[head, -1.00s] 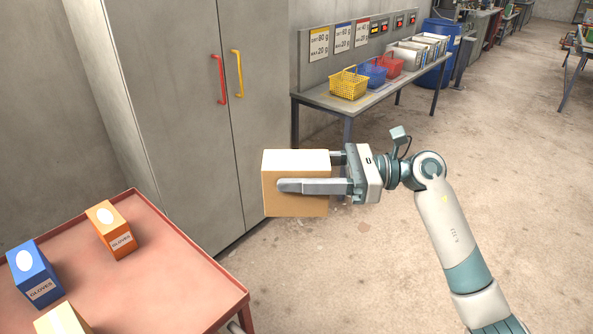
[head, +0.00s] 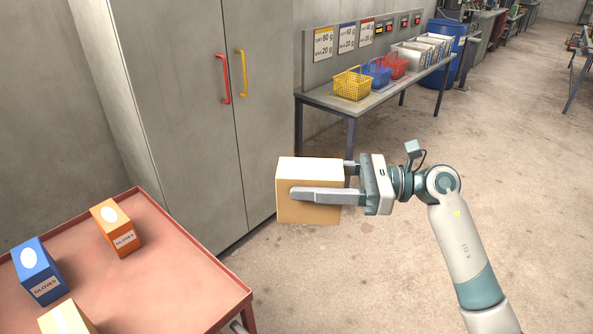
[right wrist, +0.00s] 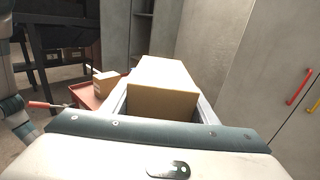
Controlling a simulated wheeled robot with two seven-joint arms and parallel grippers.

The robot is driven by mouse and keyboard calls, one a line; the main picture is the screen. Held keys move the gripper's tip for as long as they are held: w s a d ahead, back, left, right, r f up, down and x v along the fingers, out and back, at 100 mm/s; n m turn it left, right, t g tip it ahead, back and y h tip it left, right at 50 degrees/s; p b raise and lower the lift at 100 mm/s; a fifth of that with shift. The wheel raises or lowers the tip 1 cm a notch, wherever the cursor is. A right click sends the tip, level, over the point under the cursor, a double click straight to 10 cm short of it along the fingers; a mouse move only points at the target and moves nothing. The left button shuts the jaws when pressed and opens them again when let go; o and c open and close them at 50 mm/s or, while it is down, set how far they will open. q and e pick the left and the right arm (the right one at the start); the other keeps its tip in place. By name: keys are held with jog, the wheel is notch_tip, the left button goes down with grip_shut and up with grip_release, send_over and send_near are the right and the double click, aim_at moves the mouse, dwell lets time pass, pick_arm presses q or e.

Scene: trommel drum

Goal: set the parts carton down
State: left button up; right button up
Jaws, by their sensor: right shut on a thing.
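The parts carton (head: 311,172), a plain tan box, is held in the air in front of the grey cabinet, to the right of the red cart (head: 185,262). My right gripper (head: 322,196) is shut on it, with one finger along its near side and the other mostly hidden behind it. In the right wrist view the carton (right wrist: 162,88) sits between the two fingers, and the red cart (right wrist: 84,97) lies beyond it to the left. My left gripper is not in view.
On the cart stand an orange gloves box (head: 117,229), a blue gloves box (head: 38,272) and part of a tan box (head: 66,320). The cart's right part is bare. A grey cabinet (head: 190,90) stands behind. A bench (head: 360,104) holds yellow, blue and red baskets.

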jog(key=s+d+f+m+t+h, duration=0.1)
jog(key=s+d+f+m+t, duration=0.2)
jog(key=d+f, duration=0.4)
jog(key=s+d+f+m+t+h, duration=0.2)
jog(key=s+d+f+t, duration=0.3)
jog(key=d, duration=0.6)
notch_tip(320, 180, down, 3)
jog(key=shift+s+d+r+m+t, duration=0.2)
jog(key=shift+s+d+m+t, duration=0.1)
jog(key=shift+m+t, duration=0.45)
